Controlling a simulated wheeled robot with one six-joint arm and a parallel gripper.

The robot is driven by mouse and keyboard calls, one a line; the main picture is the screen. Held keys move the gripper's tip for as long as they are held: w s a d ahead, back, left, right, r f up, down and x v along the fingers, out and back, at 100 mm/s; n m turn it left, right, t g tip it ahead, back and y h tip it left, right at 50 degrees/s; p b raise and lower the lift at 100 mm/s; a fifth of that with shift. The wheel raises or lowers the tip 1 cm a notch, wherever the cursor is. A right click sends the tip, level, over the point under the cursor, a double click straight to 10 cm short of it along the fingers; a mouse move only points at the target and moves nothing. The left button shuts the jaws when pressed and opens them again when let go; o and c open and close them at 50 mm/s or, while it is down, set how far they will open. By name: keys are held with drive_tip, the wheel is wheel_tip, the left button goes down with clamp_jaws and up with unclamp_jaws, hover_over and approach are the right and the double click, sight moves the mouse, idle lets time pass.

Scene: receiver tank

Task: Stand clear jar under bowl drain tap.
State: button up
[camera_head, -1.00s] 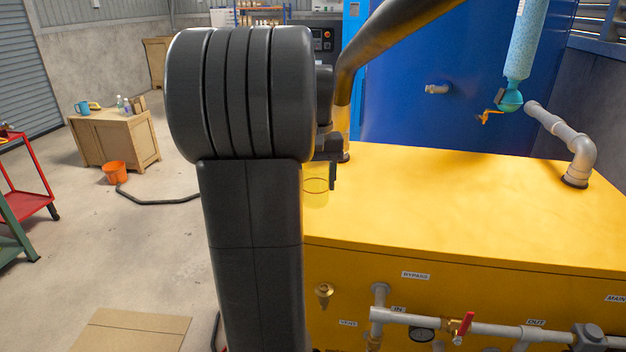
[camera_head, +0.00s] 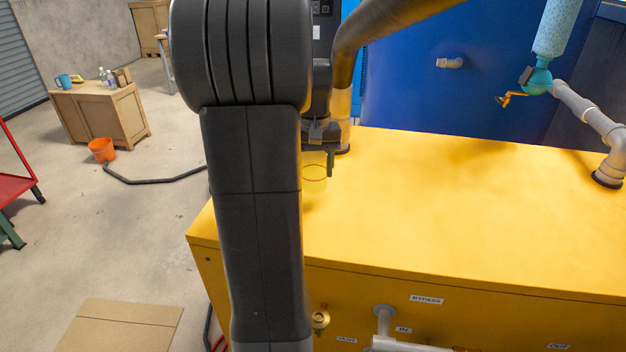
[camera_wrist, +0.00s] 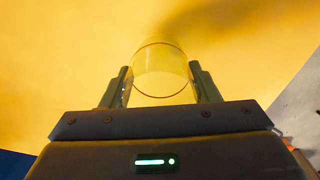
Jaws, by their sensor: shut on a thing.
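A clear jar (camera_wrist: 160,75) is between the two fingers of my gripper (camera_wrist: 162,85) in the wrist view, and the gripper is shut on it. In the head view the jar (camera_head: 315,176) shows beside my gripper (camera_head: 322,160), above the left part of the yellow tank top (camera_head: 450,200). My arm hides part of both. I cannot tell whether the jar touches the tank top. The bowl (camera_head: 537,82), small and teal, hangs under a speckled light-blue cylinder at the upper right. Its orange drain tap (camera_head: 512,97) sticks out to the left, well right of the jar.
A grey pipe (camera_head: 590,115) rises from the tank top right of the bowl. A dark thick pipe (camera_head: 375,40) stands behind my gripper. A blue wall with a short fitting (camera_head: 450,62) backs the tank. The middle of the tank top is clear.

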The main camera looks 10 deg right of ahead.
sight(314, 182)
drive_tip(key=shift+f, duration=1.95)
drive_tip(key=shift+f, duration=0.15)
drive_tip(key=o, duration=1)
